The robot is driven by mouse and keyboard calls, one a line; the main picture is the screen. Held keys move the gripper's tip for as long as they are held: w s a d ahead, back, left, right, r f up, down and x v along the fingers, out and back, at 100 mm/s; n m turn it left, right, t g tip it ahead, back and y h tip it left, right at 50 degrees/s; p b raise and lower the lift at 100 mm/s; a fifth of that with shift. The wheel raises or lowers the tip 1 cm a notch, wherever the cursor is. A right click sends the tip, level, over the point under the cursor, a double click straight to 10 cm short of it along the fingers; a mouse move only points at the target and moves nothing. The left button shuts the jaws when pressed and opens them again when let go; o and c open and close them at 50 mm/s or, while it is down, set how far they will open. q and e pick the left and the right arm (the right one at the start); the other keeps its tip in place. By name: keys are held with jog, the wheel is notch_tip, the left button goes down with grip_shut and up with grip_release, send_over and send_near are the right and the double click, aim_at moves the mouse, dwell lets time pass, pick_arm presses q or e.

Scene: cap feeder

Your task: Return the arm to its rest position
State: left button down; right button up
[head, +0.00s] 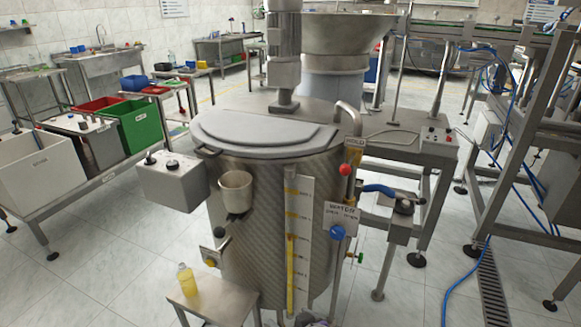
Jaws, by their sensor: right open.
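Only a small grey part, which looks like my right gripper (312,320), shows at the bottom edge, below the front of the large steel tank (265,235). Most of it is cut off by the frame, and nothing can be seen held in it. My left gripper is not in view. The tank has a grey lid (265,133) that lies closed on top.
A small side table (215,303) with a yellow bottle (187,280) stands at the front left of the tank. A post with a blue knob (337,233) and a red knob (345,169) stands at its right. A blue hose (468,275) lies on the floor at right.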

jog(key=s+d+f+m+g+h, duration=0.1)
jog(key=s+d+m+g+h, duration=0.15)
jog(key=s+d, duration=0.8)
jog(key=s+d+f+m+g+h, duration=0.1)
jog(key=s+d+m+g+h, duration=0.15)
jog(key=s+d, duration=0.75)
pick_arm(q)
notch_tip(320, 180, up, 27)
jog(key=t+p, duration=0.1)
jog(key=p, duration=2.3)
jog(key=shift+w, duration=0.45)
pick_arm(e)
jog(key=a+r, duration=0.1)
jog(key=r, duration=1.2)
jog(key=s+a+r+t, duration=0.1)
jog(key=a+r, duration=0.1)
jog(key=r, duration=1.2)
jog(key=shift+s+n, duration=0.25)
jog(key=shift+n, duration=0.05)
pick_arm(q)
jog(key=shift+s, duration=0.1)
pick_arm(e)
jog(key=shift+s+r, duration=0.1)
